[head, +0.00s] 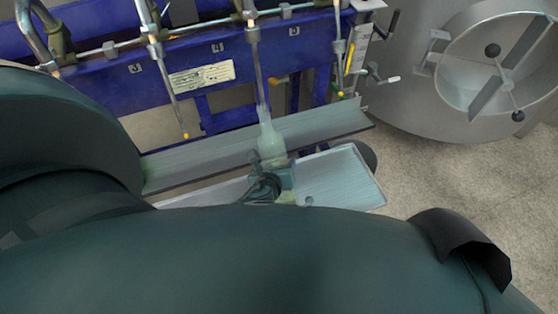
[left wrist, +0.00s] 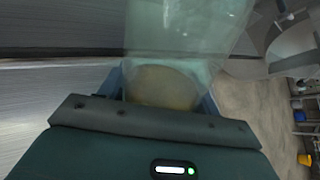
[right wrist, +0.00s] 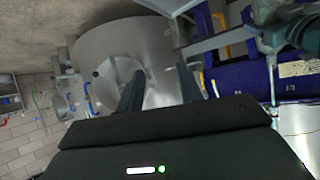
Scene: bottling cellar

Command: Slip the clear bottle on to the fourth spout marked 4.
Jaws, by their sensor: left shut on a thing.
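The clear bottle (head: 272,146) stands about upright in front of the blue filler. My left gripper (head: 268,184) is shut on its lower part. In the left wrist view the bottle (left wrist: 185,40) fills the space between the fingers (left wrist: 163,90). A metal spout (head: 259,80) comes down to the bottle's mouth; its tip does not show, and I cannot tell whether it is inside the neck or behind it. The number marks on the filler are too small to read surely. My right gripper (right wrist: 160,90) is open and empty, seen only in the right wrist view.
The blue filler frame (head: 110,85) carries other spouts, one with a yellow tip (head: 185,134) to the left and one (head: 340,92) to the right. A metal ledge (head: 210,152) runs behind the bottle, with a pale tray (head: 345,175) nearer. A steel tank (head: 450,80) stands at right.

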